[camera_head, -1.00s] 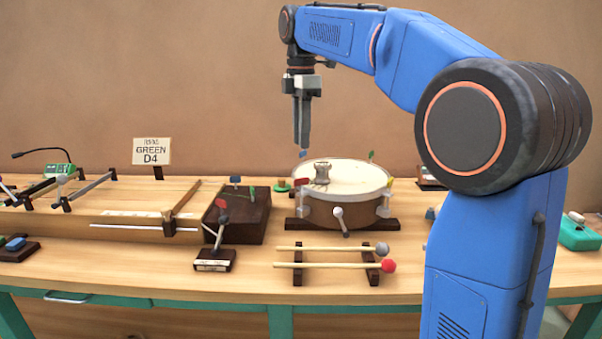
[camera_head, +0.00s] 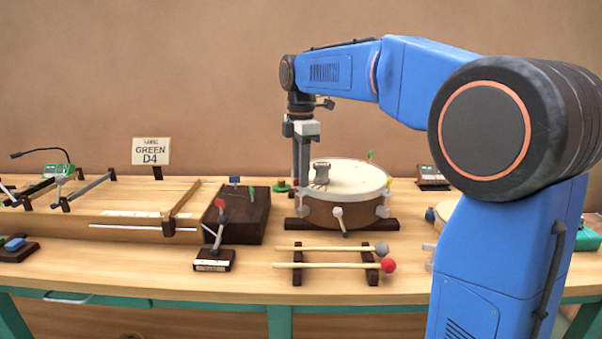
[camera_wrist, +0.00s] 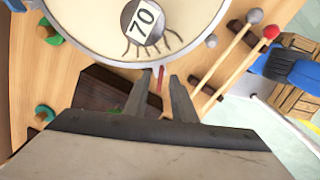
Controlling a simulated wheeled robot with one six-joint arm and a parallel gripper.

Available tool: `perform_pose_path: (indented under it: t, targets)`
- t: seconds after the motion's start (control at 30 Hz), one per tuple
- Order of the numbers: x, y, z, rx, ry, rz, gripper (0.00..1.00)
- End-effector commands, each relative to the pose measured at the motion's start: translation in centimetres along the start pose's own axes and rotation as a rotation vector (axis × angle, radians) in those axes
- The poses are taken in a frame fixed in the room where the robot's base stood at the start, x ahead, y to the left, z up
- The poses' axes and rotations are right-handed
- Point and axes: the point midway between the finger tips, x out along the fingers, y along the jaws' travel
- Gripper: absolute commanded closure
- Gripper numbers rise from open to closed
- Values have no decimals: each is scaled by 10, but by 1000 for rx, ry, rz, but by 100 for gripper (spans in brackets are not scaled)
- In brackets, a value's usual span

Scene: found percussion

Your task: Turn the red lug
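The drum (camera_head: 345,213) stands on dark feet at the middle of the bench, with a pale head and coloured lug tabs around its rim. The red lug (camera_wrist: 160,80) shows in the wrist view as a thin red strip at the drum's edge, between my fingers. My gripper (camera_head: 300,183) points down at the drum's left edge and hides the red lug in the head view. In the wrist view my gripper (camera_wrist: 160,74) is open, one finger on each side of the red lug. I cannot tell whether either finger touches it.
A metal weight (camera_head: 322,173) marked 70 (camera_wrist: 142,22) sits on the drum head. A dark wooden box (camera_head: 248,218) stands close left of the drum. Two mallets (camera_head: 330,265) lie on a rack in front. Green (camera_head: 370,156) and yellow (camera_head: 389,183) tabs are at the drum's right.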

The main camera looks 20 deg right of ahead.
Motion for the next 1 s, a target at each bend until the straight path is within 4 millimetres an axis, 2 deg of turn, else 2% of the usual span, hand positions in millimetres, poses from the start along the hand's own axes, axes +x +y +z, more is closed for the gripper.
perform_pose_path:
  t: [0.07,0.1,0.17,0.63,1.0]
  targets:
    - [0,0,0,0,0,0,78]
    - [0,0,0,0,0,0,88]
    - [0,0,0,0,0,0,100]
    - [0,0,0,58,0,0,100]
    - [0,0,0,335,0,0,100]
